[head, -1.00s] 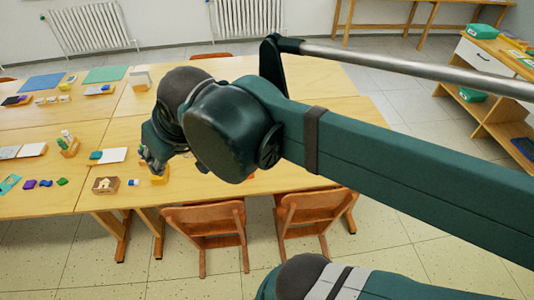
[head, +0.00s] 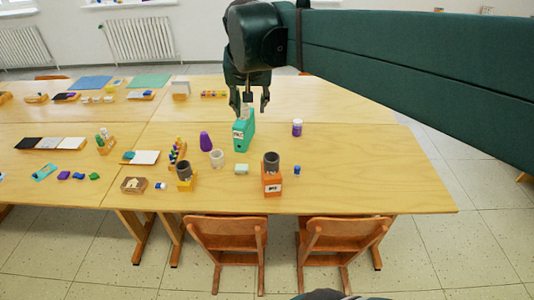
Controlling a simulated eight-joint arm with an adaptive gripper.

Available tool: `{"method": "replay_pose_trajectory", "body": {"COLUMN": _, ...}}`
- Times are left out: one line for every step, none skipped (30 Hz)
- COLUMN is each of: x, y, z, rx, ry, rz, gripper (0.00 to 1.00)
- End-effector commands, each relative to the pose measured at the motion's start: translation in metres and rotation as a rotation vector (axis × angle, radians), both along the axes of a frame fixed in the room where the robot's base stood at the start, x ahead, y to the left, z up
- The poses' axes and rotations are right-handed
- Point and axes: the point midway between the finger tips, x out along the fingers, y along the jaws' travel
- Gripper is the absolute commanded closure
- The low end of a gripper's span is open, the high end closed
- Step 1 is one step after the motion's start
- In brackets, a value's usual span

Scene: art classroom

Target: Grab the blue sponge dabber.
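My gripper (head: 250,107) hangs over the middle of the table, pointing down, its fingers apart. It is just above and behind a teal box with a white label (head: 243,137); I cannot tell whether they touch. A small blue piece (head: 297,170) stands on the table to the right, nearer the front edge. A blue-and-white piece (head: 160,186) lies at the front left. Both are too small to tell which one is the sponge dabber. No blue thing shows between the fingers.
An orange box with a dark cup on top (head: 272,180), a white cup (head: 217,158), a purple cone (head: 206,141) and a white-and-purple jar (head: 297,128) stand nearby. The table's right part (head: 380,170) is clear. Two chairs (head: 345,235) stand at the front edge.

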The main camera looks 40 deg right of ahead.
Motion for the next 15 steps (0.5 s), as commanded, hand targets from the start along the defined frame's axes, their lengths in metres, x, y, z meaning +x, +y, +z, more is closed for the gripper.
{"method": "replay_pose_trajectory", "body": {"x": 0.002, "y": -0.018, "z": -0.002, "rx": 0.003, "ry": 0.006, "rz": -0.043, "gripper": 0.65}}
{"method": "replay_pose_trajectory", "body": {"x": 0.003, "y": -0.027, "z": -0.002, "rx": 0.005, "ry": 0.01, "rz": -0.068, "gripper": 0.65}}
{"method": "replay_pose_trajectory", "body": {"x": 0.004, "y": -0.04, "z": -0.003, "rx": 0.008, "ry": 0.013, "rz": -0.101, "gripper": 0.65}}
{"method": "replay_pose_trajectory", "body": {"x": 0.004, "y": -0.049, "z": -0.003, "rx": 0.01, "ry": 0.017, "rz": -0.126, "gripper": 0.65}}
{"method": "replay_pose_trajectory", "body": {"x": 0.004, "y": -0.058, "z": -0.004, "rx": 0.013, "ry": 0.019, "rz": -0.152, "gripper": 0.65}}
{"method": "replay_pose_trajectory", "body": {"x": 0.004, "y": -0.071, "z": -0.005, "rx": 0.016, "ry": 0.024, "rz": -0.185, "gripper": 0.65}}
{"method": "replay_pose_trajectory", "body": {"x": 0.004, "y": -0.081, "z": -0.006, "rx": 0.017, "ry": 0.027, "rz": -0.211, "gripper": 0.65}}
{"method": "replay_pose_trajectory", "body": {"x": 0.004, "y": -0.091, "z": -0.007, "rx": 0.019, "ry": 0.029, "rz": -0.234, "gripper": 0.65}}
{"method": "replay_pose_trajectory", "body": {"x": 0.003, "y": -0.104, "z": -0.008, "rx": 0.021, "ry": 0.033, "rz": -0.269, "gripper": 0.65}}
{"method": "replay_pose_trajectory", "body": {"x": 0.003, "y": -0.113, "z": -0.009, "rx": 0.023, "ry": 0.036, "rz": -0.293, "gripper": 0.65}}
{"method": "replay_pose_trajectory", "body": {"x": 0.002, "y": -0.123, "z": -0.01, "rx": 0.026, "ry": 0.038, "rz": -0.318, "gripper": 0.65}}
{"method": "replay_pose_trajectory", "body": {"x": 0.001, "y": -0.134, "z": -0.011, "rx": 0.028, "ry": 0.041, "rz": -0.347, "gripper": 0.65}}
{"method": "replay_pose_trajectory", "body": {"x": 0.0, "y": -0.143, "z": -0.012, "rx": 0.029, "ry": 0.044, "rz": -0.369, "gripper": 0.65}}
{"method": "replay_pose_trajectory", "body": {"x": -0.001, "y": -0.15, "z": -0.013, "rx": 0.03, "ry": 0.045, "rz": -0.388, "gripper": 0.65}}
{"method": "replay_pose_trajectory", "body": {"x": -0.002, "y": -0.159, "z": -0.014, "rx": 0.031, "ry": 0.048, "rz": -0.412, "gripper": 0.65}}
